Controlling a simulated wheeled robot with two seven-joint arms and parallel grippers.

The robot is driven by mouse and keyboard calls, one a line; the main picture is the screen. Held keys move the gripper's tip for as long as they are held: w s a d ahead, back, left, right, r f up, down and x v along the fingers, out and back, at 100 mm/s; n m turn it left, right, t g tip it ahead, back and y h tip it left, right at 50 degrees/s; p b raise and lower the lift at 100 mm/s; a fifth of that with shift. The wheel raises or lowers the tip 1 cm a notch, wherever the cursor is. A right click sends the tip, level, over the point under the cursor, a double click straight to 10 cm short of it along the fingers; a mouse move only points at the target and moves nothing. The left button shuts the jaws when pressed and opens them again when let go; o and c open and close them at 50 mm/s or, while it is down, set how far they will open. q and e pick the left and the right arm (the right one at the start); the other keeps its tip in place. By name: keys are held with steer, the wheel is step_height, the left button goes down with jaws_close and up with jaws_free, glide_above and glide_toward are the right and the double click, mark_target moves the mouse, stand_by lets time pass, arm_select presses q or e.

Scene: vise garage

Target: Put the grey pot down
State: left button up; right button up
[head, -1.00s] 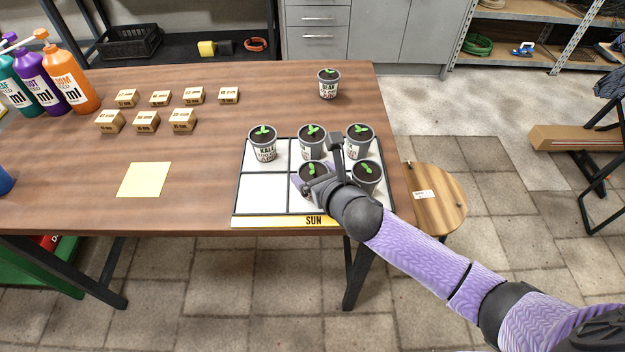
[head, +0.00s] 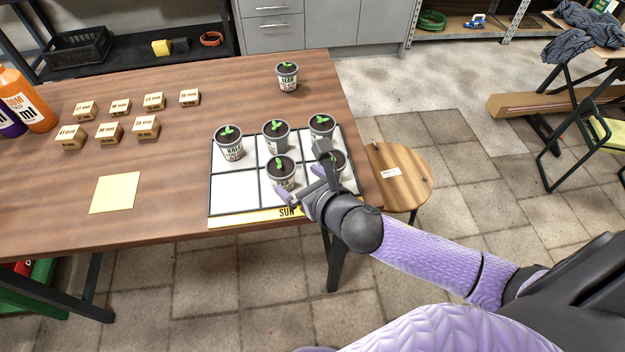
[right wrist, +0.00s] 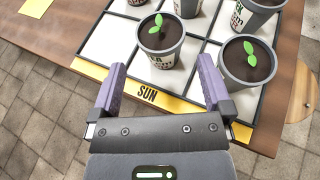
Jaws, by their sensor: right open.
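Several grey pots with seedlings stand upright on the white grid tray (head: 235,190) with its yellow SUN edge. The front-middle grey pot (head: 281,174) stands in the front-middle cell, and it shows in the right wrist view (right wrist: 160,55) just beyond my fingertips. My right gripper (head: 306,178) is open and empty, in front of that pot and clear of it; the right wrist view shows its two spread fingers (right wrist: 160,76). The front-right pot (head: 338,160) is partly hidden behind my gripper. My left gripper is out of view.
Three pots, including the KALE pot (head: 230,146), fill the tray's back row. Its front-left cell is bare. A BEAN pot (head: 287,79) stands on the table behind. Small labelled blocks (head: 110,131) and a yellow sheet (head: 115,193) lie left. A stool (head: 410,175) stands right.

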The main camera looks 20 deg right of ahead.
steer(key=a+v, duration=0.1)
steer(key=v, duration=0.3)
steer(key=s+d+f+m+g+h, duration=0.1)
steer(key=s+f+m+g, duration=0.1)
steer(key=s+f+m, duration=0.5)
steer(key=s+d+f+m+g, duration=0.1)
steer(key=s+f+m+g, duration=0.15)
steer(key=f+m, duration=0.75)
steer(key=s+d+f+m+g+h, duration=0.1)
steer(key=s+d+f+m+g, duration=0.15)
steer(key=s+f+m, duration=0.6)
steer(key=s+f+m+g, duration=0.3)
steer(key=s+m, duration=0.2)
steer(key=s, duration=0.2)
steer(key=s+f+m+g, duration=0.3)
steer(key=s+m, duration=0.2)
steer(key=s, duration=0.3)
steer(key=shift+a+h+p, duration=0.35)
steer(key=shift+h+p, duration=0.05)
